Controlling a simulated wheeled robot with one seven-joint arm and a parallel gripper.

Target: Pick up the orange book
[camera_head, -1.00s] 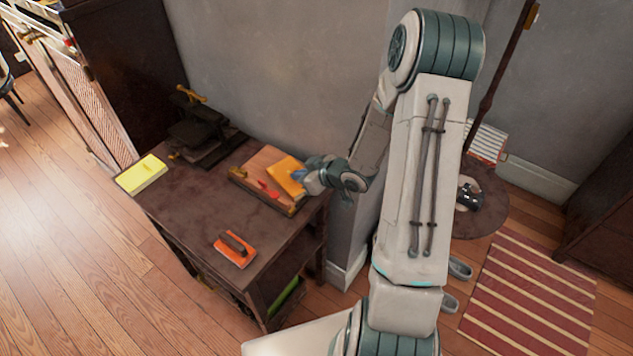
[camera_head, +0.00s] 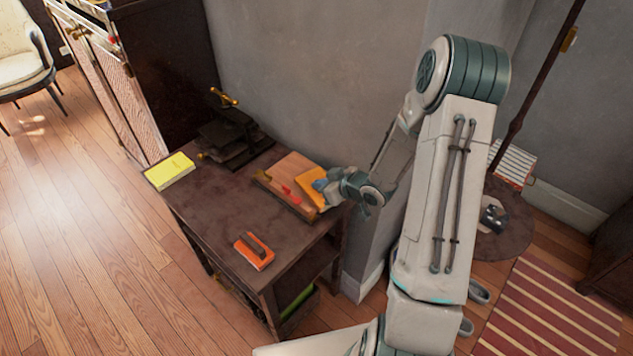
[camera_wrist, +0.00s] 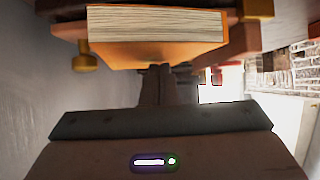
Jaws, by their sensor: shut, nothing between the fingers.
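The orange book (camera_head: 311,187) lies on a wooden board (camera_head: 291,166) near the right end of the dark table (camera_head: 215,212). In the wrist view the orange book (camera_wrist: 150,52) fills the top centre, its cream page edges facing the camera. My gripper (camera_head: 325,187) is at the book's right side in the head view, and its tips are hard to make out there. In the wrist view my gripper (camera_wrist: 157,80) is shut and empty, showing below the book. I cannot tell whether it touches the book.
An orange tool with a dark handle (camera_head: 254,252) lies at the table's front. A yellow book (camera_head: 170,170) is at the left corner, and a dark press (camera_head: 226,138) stands at the back. A grey wall (camera_head: 315,85) rises behind the table. Wood floor lies open at left.

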